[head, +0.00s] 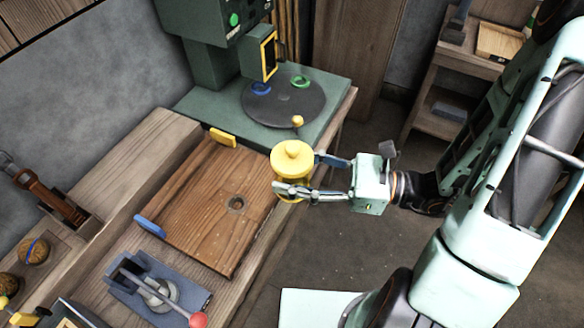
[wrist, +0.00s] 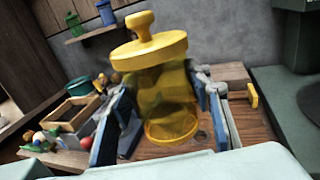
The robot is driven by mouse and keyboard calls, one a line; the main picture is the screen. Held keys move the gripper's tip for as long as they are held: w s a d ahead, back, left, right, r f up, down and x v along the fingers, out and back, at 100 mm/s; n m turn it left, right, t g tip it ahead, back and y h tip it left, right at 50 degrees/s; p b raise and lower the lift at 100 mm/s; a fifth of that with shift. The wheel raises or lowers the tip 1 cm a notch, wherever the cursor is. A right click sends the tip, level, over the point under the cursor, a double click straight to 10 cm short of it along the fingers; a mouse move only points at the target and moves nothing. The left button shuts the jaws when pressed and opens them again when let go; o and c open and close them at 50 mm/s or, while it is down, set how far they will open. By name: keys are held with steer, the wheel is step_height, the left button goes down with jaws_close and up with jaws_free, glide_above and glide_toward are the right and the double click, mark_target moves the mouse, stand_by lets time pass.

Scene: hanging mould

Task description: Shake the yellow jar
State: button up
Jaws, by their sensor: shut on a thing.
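The yellow jar (head: 292,162) has a wide yellow lid with a knob on top and a see-through yellowish body. My gripper (head: 300,177) is shut around the jar's body from the right in the head view. The wrist view shows the jar (wrist: 160,100) between the two fingers, roughly upright with a slight tilt, its lid above them. In the head view the jar is in front of the right edge of the wooden board (head: 205,215). It looks held in the air, but its height is hard to tell. The contents are not clear.
A green machine with a dark round plate (head: 284,100) stands at the back. A blue-grey lever device (head: 158,293) with a red knob sits at the front of the bench. The board has blue and yellow handles and a small round hole. Open floor (head: 320,240) lies right of the bench.

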mark_target(292, 147)
steer(key=shift+r, duration=0.2)
step_height(292, 147, up, 7)
steer(key=p, duration=0.6)
steer(key=shift+p, duration=0.35)
steer(key=shift+f, duration=0.1)
steer(key=shift+f, duration=0.1)
step_height(292, 147, down, 7)
steer(key=b, duration=0.6)
steer(key=shift+f, duration=0.1)
